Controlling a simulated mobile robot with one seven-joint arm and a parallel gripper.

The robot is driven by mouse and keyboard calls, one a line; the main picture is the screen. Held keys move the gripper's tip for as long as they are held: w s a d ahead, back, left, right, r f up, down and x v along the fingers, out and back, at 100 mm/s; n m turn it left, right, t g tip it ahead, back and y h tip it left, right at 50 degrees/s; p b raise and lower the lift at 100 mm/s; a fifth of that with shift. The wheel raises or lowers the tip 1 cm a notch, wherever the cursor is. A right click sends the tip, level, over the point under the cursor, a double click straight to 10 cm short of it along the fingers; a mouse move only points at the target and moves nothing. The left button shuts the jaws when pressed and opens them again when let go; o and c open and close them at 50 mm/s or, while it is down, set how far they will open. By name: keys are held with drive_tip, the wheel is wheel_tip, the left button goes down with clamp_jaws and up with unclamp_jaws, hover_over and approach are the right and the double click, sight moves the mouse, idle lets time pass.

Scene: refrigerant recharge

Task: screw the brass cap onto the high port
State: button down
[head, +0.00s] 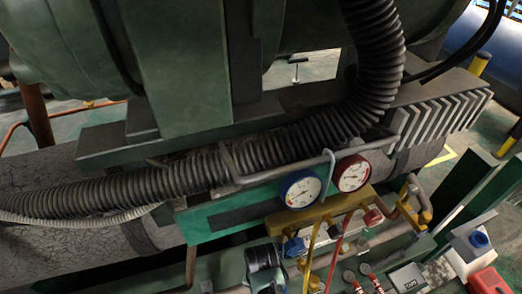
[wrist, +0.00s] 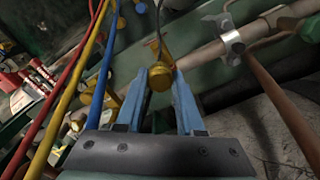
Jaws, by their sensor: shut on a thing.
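In the wrist view, my gripper (wrist: 161,82) has its two blue fingers closed around the brass cap (wrist: 159,77). The cap's round end faces the camera between the fingertips. More brass-coloured metal (wrist: 157,49) shows just beyond the cap, beside a thin dark wire. The high port cannot be told apart there, and I cannot tell whether the cap touches it or is threaded on it. In the head view I cannot make out the cap or the fingers.
In the wrist view, a pipe (wrist: 203,53) with a silver clamp (wrist: 231,42) runs right of the fingers. Red, yellow and blue hoses (wrist: 65,100) hang at left. In the head view, a blue gauge (head: 300,189) and a red gauge (head: 351,173) sit above a brass manifold (head: 318,214).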

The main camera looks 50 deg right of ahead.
wheel_tip(320, 180, down, 6)
drive_tip(key=b, duration=0.5)
drive_tip(key=shift+r, duration=0.4)
drive_tip(key=shift+p, duration=0.7)
idle(0.5)
drive_tip(key=shift+f+b, duration=0.75)
drive_tip(key=shift+f, duration=0.3)
idle(0.7)
drive_tip(key=shift+r+m+p, duration=0.15)
drive_tip(key=shift+m+p, duration=0.2)
drive_tip(key=shift+m, duration=1.45)
